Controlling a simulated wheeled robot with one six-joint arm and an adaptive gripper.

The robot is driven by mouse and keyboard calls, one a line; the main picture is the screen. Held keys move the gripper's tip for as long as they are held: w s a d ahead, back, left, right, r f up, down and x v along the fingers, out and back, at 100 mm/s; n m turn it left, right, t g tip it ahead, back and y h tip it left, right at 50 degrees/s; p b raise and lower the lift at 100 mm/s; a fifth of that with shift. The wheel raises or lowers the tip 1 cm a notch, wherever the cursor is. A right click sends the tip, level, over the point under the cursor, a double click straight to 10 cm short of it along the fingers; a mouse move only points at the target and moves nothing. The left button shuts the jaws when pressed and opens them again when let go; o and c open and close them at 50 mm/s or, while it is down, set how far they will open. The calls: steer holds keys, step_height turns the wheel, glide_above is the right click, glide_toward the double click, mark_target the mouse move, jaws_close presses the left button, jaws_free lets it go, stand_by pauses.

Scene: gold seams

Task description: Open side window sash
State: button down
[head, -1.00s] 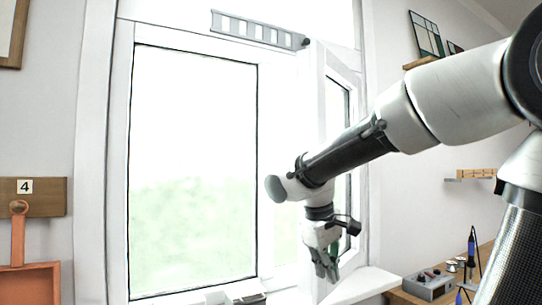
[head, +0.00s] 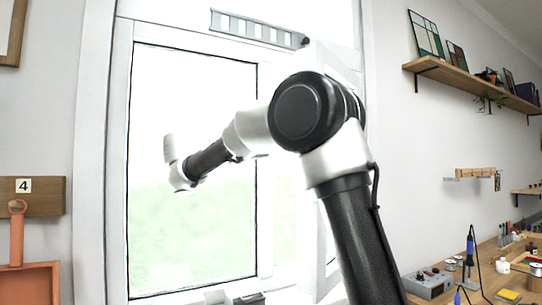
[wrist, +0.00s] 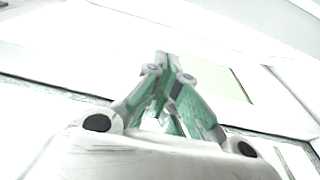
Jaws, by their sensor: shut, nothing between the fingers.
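The side sash (head: 330,62) is a white framed panel at the right of the window in the head view. It stands swung out at an angle from the window frame (head: 122,165). My arm hides most of it; its top and a lower strip show. My gripper (wrist: 166,58) has green fingers that meet at the tips in the wrist view, shut and empty. White frame parts and dark seal lines lie behind it there. In the head view my wrist is in front of the large left pane (head: 215,245), and the fingers cannot be made out.
A slotted grey bar (head: 255,28) runs along the window top and ends near the sash. A workbench (head: 495,285) with tools and a grey box (head: 428,283) stands at lower right. A shelf (head: 475,83) hangs above. An orange bin (head: 30,285) is at lower left.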

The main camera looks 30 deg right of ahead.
steer(key=s+d, duration=0.1)
steer(key=d, duration=0.9)
steer(key=shift+s+d, duration=0.15)
steer(key=shift+s, duration=0.2)
